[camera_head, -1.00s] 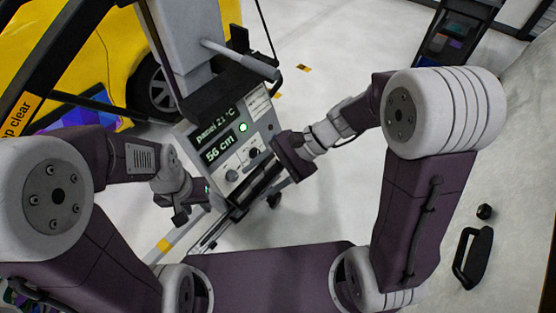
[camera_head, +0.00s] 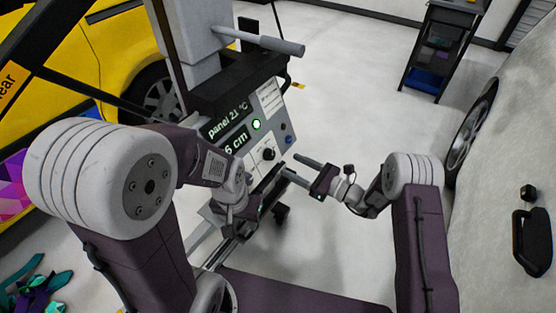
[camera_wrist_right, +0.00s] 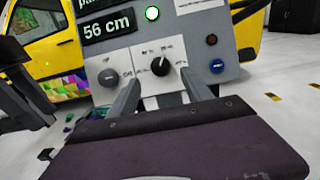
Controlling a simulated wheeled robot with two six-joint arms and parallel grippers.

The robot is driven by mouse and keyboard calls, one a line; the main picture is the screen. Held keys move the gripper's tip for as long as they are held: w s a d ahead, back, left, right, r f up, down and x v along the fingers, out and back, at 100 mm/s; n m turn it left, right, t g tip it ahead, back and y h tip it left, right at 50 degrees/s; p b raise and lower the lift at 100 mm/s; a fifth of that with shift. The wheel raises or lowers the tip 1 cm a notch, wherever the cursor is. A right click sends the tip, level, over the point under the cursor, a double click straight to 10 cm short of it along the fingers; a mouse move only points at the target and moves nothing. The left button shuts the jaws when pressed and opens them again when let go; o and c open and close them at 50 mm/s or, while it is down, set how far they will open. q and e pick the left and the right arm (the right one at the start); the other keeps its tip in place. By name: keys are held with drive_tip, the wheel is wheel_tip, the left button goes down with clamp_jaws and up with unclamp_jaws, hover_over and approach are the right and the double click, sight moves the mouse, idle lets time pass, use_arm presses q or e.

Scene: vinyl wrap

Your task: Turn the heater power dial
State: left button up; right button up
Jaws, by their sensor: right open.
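The heater's grey control panel (camera_head: 258,135) carries a temperature and distance display, a lit green button and knobs. A black dial with a white pointer (camera_wrist_right: 160,66) sits centrally in the right wrist view. It also shows in the head view (camera_head: 268,154). A second knob (camera_wrist_right: 108,77) is to its left; the small labels are unreadable. My right gripper (camera_wrist_right: 160,82) is open and empty, its two fingers pointing at the panel on either side of the central dial, apparently short of it. It is right of the panel in the head view (camera_head: 290,165).
A blue button (camera_wrist_right: 217,66) and a red one (camera_wrist_right: 211,40) are right of the dial. A yellow car (camera_head: 110,50) stands behind the heater. A dark shelf cart (camera_head: 440,50) is at the back right. Open pale floor lies between the heater and cart.

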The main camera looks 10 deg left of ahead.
sight(273, 155)
drive_tip(key=x, duration=0.7)
drive_tip(key=shift+a+f+b, duration=0.1)
drive_tip(key=shift+b, duration=0.25)
clamp_jaws()
drive_tip(key=shift+w+f+n+g+b, duration=0.1)
drive_tip(key=shift+n+g+b, duration=0.2)
drive_tip(key=shift+n+b, duration=0.35)
drive_tip(key=shift+w+f+n+g+b, duration=0.1)
drive_tip(key=shift+n+g+b, duration=0.2)
drive_tip(key=shift+n+b, duration=0.3)
drive_tip(key=n+g+b, duration=0.2)
drive_tip(key=n+b, duration=0.1)
drive_tip(key=n, duration=0.2)
drive_tip(key=n+g+b, duration=0.1)
drive_tip(key=n, duration=0.1)
drive_tip(key=n+b, duration=0.1)
drive_tip(key=n, duration=0.1)
drive_tip(key=shift+w+r+g, duration=0.1)
drive_tip(key=shift+r+g, duration=0.05)
drive_tip(key=shift+g, duration=0.25)
drive_tip(key=shift+r+n+g+h+b, duration=0.2)
drive_tip(key=shift+n+g+h+b, duration=0.45)
drive_tip(key=shift+n, duration=0.8)
